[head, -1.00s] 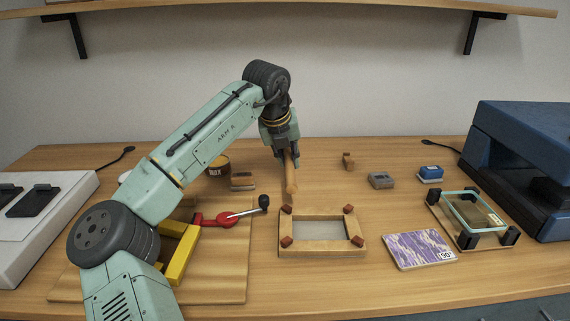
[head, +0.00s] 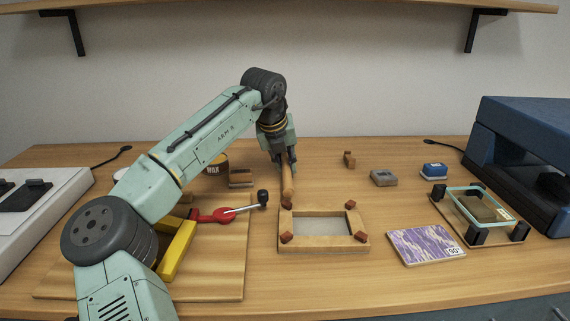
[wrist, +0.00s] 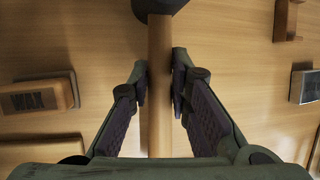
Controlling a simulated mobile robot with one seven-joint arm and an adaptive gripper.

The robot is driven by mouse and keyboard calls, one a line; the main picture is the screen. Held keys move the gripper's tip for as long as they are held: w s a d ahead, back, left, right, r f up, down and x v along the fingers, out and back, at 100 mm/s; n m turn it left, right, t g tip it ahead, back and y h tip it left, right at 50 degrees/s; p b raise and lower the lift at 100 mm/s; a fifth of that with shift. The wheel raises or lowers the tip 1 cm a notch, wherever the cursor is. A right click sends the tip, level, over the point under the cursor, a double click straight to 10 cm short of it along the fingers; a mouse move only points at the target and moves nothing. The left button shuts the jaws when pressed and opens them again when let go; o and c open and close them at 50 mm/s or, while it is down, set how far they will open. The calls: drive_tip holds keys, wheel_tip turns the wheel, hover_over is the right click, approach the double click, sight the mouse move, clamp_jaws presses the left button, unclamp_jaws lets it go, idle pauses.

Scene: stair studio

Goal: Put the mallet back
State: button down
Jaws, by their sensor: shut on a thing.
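My gripper (head: 283,165) is shut on the mallet's light wooden handle (head: 288,183), above the table behind the wooden frame. In the wrist view, the handle (wrist: 159,85) runs between both fingers (wrist: 159,88). A dark rounded part (wrist: 159,5), apparently the mallet's head, is at its far end and cut off by the top edge. The head is not clear in the head view. The handle's lower end overlaps the frame's back left corner there; I cannot tell whether they touch.
The wooden frame (head: 325,244) has reddish corner blocks. A red clamp (head: 213,216) and yellow piece (head: 176,250) are left on a board. The back middle is mostly clear.

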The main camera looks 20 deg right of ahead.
drive_tip(key=shift+f, duration=0.25)
drive_tip(key=c, duration=1.5)
unclamp_jaws()
drive_tip(key=shift+r, duration=0.1)
drive_tip(key=shift+r, duration=0.3)
drive_tip(key=v, duration=1.1)
drive_tip(key=shift+s+a+r+b, duration=0.15)
drive_tip(key=shift+s+r+b, duration=0.05)
drive_tip(key=shift+r+b, duration=0.1)
